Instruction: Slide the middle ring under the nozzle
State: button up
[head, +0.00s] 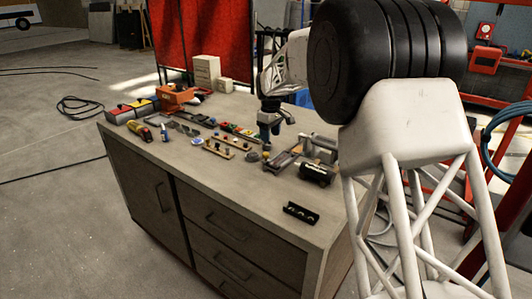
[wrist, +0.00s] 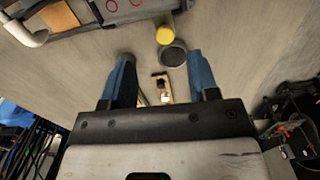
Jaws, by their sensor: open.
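My gripper (head: 268,143) hangs over the workbench, pointing down. In the wrist view its two blue fingers (wrist: 161,68) are wide apart with nothing held between them. A round dark grey piece (wrist: 172,55) lies on the bench just beyond the fingertips, and a yellow round piece (wrist: 165,34) is right beside it. A small wooden piece with pale and dark parts (wrist: 163,88) shows between the fingers, partly hidden by my gripper. I cannot tell which piece is the middle ring or the nozzle.
The bench (head: 190,178) carries wooden strips with small pegs (head: 219,148), a grey metal fixture (head: 283,158), a black cylinder (head: 316,175) and a black holder (head: 300,212). An orange item (head: 175,98) and cream boxes (head: 207,72) stand farther back. The front bench top is mostly clear.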

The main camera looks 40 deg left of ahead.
aim_at(266, 153)
jog(key=shift+s+a+f, duration=0.15)
jog(key=shift+a+f, duration=0.1)
jog(key=shift+a, duration=0.2)
jog(key=shift+s+a+f, duration=0.1)
jog(key=shift+a+f, duration=0.1)
jog(key=shift+a, duration=0.25)
jog(key=shift+f, duration=0.15)
jog(key=shift+f, duration=3.7)
jog(key=shift+c, duration=0.3)
grip_shut()
